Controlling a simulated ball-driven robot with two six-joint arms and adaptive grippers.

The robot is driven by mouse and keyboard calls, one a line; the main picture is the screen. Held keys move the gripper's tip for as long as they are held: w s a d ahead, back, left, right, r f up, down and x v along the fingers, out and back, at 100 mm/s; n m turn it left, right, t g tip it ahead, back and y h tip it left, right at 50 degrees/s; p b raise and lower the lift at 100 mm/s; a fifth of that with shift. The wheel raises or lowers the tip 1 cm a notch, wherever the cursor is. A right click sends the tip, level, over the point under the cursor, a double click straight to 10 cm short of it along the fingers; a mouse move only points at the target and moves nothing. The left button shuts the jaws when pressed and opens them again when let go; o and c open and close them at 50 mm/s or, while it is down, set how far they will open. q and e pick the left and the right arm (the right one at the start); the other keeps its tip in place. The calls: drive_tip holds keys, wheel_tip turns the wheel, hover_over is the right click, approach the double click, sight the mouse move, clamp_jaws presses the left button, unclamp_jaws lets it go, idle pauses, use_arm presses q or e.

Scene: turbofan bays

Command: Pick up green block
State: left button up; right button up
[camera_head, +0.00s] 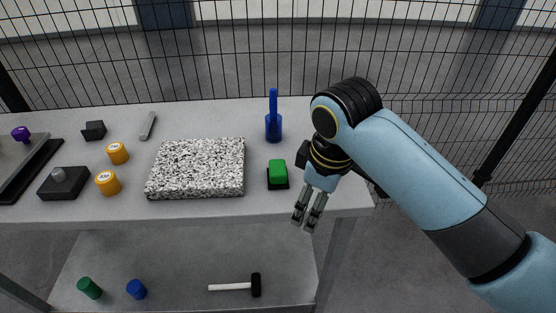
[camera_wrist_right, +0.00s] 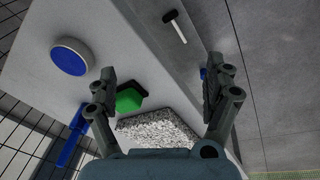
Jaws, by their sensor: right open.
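The green block (camera_head: 278,170) sits on a small black base (camera_head: 278,185) near the front right of the grey table, right of a speckled slab. My right gripper (camera_head: 304,222) is just right of and in front of the block in the head view, pointing down by the table's front edge. It is open and empty. In the right wrist view the green block (camera_wrist_right: 129,100) shows between the spread fingers, nearer the left finger and apart from it; the right gripper (camera_wrist_right: 158,85) frames it. My left gripper is not in view.
A speckled slab (camera_head: 197,168) and a blue handled tool (camera_head: 273,120) stand close to the block. Orange cylinders (camera_head: 108,183) and a black box (camera_head: 94,130) are farther left. A hammer (camera_head: 235,286) lies on the lower shelf. A wire fence runs behind.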

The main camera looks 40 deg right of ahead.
sight(277, 166)
drive_tip(key=w+r+n, duration=0.1)
drive_tip(key=w+n, duration=0.1)
drive_tip(key=w, duration=0.3)
drive_tip(key=w+d+r+n+g, duration=0.1)
drive_tip(key=w+r+n, duration=0.1)
drive_tip(key=w, duration=0.3)
drive_tip(key=w+r+n+g, duration=0.1)
drive_tip(key=w+r+n, duration=0.1)
drive_tip(key=w, duration=0.2)
drive_tip(key=shift+w+d+r+y, duration=0.2)
drive_tip(key=shift+w+d+y, duration=0.1)
drive_tip(key=shift+w+y, duration=0.1)
drive_tip(key=shift+w+f, duration=0.15)
drive_tip(key=shift+f, duration=0.05)
drive_tip(key=f, duration=0.3)
drive_tip(key=f+p, duration=0.1)
drive_tip(key=f, duration=0.6)
drive_tip(key=shift+s+d, duration=0.1)
drive_tip(key=shift+s, duration=0.15)
drive_tip(key=c, duration=1.3)
drive_tip(key=shift+r, duration=0.1)
